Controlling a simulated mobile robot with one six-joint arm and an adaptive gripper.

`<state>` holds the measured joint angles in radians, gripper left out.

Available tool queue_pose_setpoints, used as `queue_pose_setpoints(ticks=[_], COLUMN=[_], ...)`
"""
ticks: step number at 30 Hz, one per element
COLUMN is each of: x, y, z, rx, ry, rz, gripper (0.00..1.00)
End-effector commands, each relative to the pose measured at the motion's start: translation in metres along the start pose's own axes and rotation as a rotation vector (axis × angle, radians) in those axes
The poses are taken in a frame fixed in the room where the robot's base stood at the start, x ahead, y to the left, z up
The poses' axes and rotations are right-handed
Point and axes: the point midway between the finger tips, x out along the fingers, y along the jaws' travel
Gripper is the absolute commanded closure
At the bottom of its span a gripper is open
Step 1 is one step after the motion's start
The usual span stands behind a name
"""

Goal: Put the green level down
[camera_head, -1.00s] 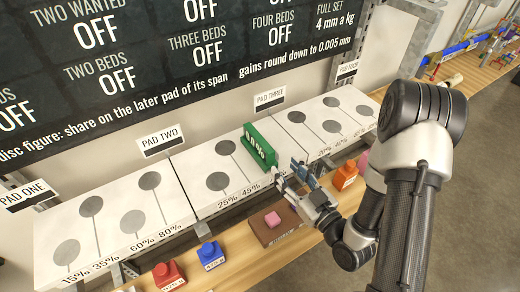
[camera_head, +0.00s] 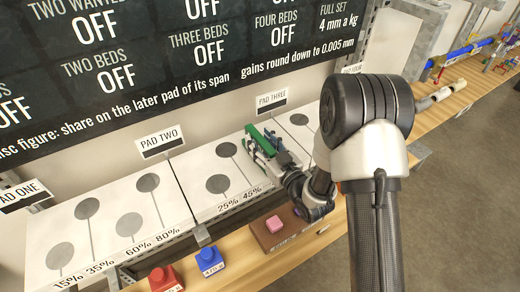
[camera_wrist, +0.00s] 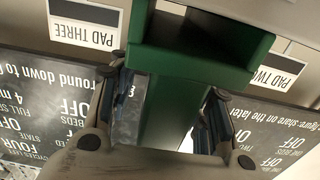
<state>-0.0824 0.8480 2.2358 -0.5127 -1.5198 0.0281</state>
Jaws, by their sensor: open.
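The green level (camera_head: 257,139) stands on the white board of pad three, below the "PAD THREE" sign. In the wrist view the green level (camera_wrist: 190,75) fills the upper middle, its I-shaped end facing the camera. My gripper (camera_head: 266,146) is at the level, partly covering it in the head view. In the wrist view my gripper (camera_wrist: 165,115) has one finger on each side of the level's web, with gaps showing. Its jaws are open. Whether the level's base rests fully on the board is hidden.
White pads (camera_head: 110,225) with grey discs run along the shelf. A brown block with a pink piece (camera_head: 274,224), a blue block (camera_head: 210,260) and a red block (camera_head: 166,278) sit on the wooden ledge in front. A dark sign board (camera_head: 150,70) stands behind.

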Motion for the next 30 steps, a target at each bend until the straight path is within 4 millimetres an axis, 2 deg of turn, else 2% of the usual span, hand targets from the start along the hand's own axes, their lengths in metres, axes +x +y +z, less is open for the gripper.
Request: queue_pose_setpoints(ticks=[3,9,30], x=[0.0063,0.0064,0.0061], y=[0.0,0.0002,0.0002], z=[-0.0004,-0.0008,-0.0007], rx=[0.001,0.001,0.0], ry=[0.001,0.0,0.0], rz=[0.0,0.001,0.0], gripper=[0.55,0.56,1.0])
